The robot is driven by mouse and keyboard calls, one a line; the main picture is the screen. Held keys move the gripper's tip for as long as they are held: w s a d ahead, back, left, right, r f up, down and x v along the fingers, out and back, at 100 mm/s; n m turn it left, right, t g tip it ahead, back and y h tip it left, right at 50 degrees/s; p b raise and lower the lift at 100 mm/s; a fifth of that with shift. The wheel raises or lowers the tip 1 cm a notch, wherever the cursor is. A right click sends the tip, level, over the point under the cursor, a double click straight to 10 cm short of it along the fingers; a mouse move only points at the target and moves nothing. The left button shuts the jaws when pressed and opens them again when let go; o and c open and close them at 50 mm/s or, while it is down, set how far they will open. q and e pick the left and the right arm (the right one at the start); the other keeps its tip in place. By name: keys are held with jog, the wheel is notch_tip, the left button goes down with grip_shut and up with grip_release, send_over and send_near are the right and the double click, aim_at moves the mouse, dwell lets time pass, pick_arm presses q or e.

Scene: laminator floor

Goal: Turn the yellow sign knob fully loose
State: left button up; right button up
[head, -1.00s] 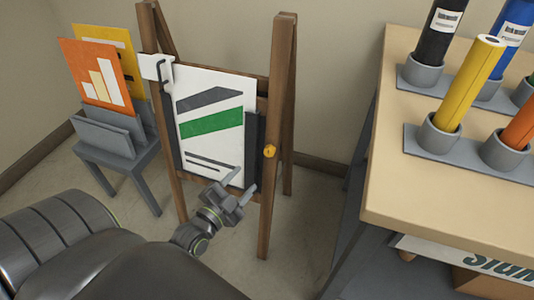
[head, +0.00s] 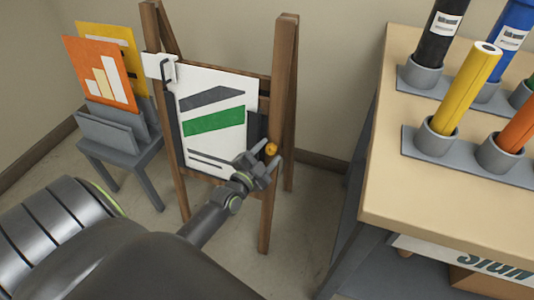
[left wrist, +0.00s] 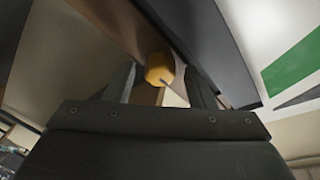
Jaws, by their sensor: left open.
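The yellow knob (head: 271,149) sits on the right leg of the wooden easel (head: 283,100), beside the sign board (head: 212,120) with its dark and green stripes. My left gripper (head: 268,159) is open just in front of and below the knob. In the left wrist view the yellow knob (left wrist: 160,69) shows between and beyond the two dark fingers of my left gripper (left wrist: 158,82). A dark line on the knob's face is visible. I cannot tell whether a finger touches it. My right gripper is not in view.
A grey rack (head: 110,130) with orange and yellow signs stands at left. A wooden table (head: 440,200) with several coloured rolls in holders stands at right. Floor is clear between easel and table.

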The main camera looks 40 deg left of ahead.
pick_arm(q)
jog(key=c, duration=1)
jog(key=shift+o, duration=0.2)
